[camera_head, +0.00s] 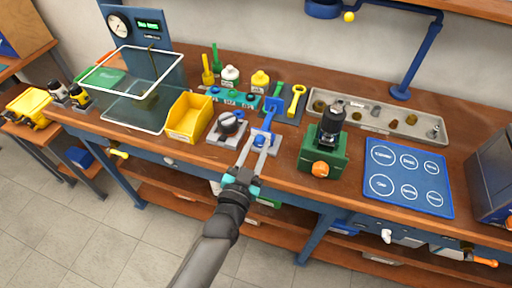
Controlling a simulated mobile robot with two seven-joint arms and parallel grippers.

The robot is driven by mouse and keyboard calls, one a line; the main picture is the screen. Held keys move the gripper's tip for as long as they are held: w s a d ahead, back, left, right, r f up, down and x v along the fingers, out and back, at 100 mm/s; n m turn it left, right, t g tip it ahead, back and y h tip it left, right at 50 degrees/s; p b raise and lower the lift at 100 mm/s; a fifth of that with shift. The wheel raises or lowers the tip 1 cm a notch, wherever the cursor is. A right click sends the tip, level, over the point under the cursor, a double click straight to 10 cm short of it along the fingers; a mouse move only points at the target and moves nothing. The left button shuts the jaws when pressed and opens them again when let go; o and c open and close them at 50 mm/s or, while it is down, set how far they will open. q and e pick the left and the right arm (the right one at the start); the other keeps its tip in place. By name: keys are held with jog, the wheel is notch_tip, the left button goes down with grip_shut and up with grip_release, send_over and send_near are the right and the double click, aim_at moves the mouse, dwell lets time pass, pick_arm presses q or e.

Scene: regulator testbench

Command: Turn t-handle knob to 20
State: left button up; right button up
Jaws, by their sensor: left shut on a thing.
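A blue t-handle knob (262,139) stands on a small pale plate near the front edge of the wooden bench. My left gripper (257,146) reaches up from the bottom of the view, and its fingers are shut on the blue t-handle knob. The fingers hide part of the knob and its plate. The scale marks around the knob are too small to read. My right gripper is not in view.
Just left is a black round knob (230,122) on a grey base, with a yellow bin (189,117) beyond it. A green block (323,153) with an orange knob stands to the right. A blue panel (408,178) with white circles lies farther right.

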pick_arm(q)
grip_shut()
jog(key=shift+n, duration=0.3)
jog(key=n, duration=0.2)
jog(key=shift+n+p, duration=0.3)
jog(key=shift+p, duration=0.1)
jog(key=n, duration=0.4)
jog(key=shift+a+n, duration=0.1)
jog(key=shift+n, duration=0.2)
jog(key=n, duration=0.4)
jog(key=shift+f+n, duration=0.1)
jog(key=shift+n, duration=0.2)
jog(key=n, duration=0.5)
jog(key=shift+n, duration=0.3)
jog(key=o, duration=0.6)
grip_release()
